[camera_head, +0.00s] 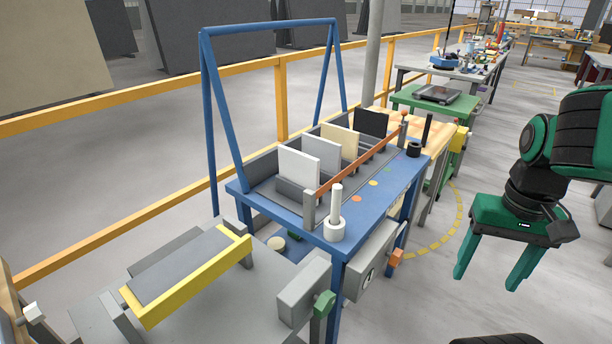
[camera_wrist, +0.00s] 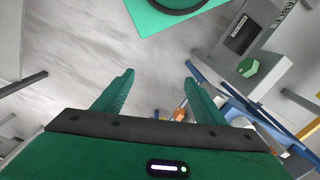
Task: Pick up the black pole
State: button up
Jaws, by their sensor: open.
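The black pole (camera_head: 427,130) stands upright near the far right end of the blue table (camera_head: 385,205) in the head view. A short black round holder (camera_head: 413,149) is just beside its lower left; I cannot tell whether the pole stands in a holder. My green gripper (camera_head: 488,282) hangs at the right with its fingers pointing down, apart from the pole and to its right. The fingers are spread and empty, also in the wrist view (camera_wrist: 158,80). I cannot make out the black pole in the wrist view.
A white pole (camera_head: 336,198) stands in a white holder (camera_head: 334,230) at the table's near corner. Several upright slab samples (camera_head: 299,168) stand in a rack behind an orange bar (camera_head: 360,158). A blue frame (camera_head: 211,110) rises at the left. Open floor lies right of the table.

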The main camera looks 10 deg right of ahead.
aim_at(426, 128)
jog(key=k, duration=1.2)
jog(key=z, duration=0.6)
jog(key=i, duration=1.4)
jog(key=u, duration=0.15)
jog(key=k, duration=0.35)
jog(key=z, duration=1.1)
jog(key=i, duration=1.15)
jog(key=z, duration=0.35)
